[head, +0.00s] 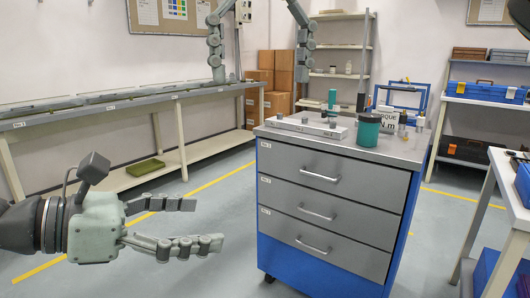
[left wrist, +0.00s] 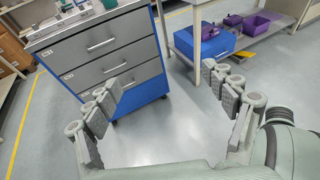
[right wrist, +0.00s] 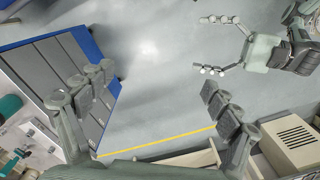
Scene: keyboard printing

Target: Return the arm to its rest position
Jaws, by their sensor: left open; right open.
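My left gripper (head: 203,224) comes in from the left, low in the head view, in front of and to the left of the drawer cabinet (head: 300,205). Its fingers are spread apart with nothing between them, and they also show in the left wrist view (left wrist: 160,84). My right gripper (head: 260,74) hangs at the top of the head view, its palm cut off by the frame. Its fingers are wide apart and empty, as the right wrist view (right wrist: 158,82) also shows. The left gripper also appears at the upper right of the right wrist view (right wrist: 222,45).
A long bench (head: 120,104) runs along the left wall. A white table (head: 512,190) stands at the right. Grey floor (head: 225,270) around the left gripper is clear.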

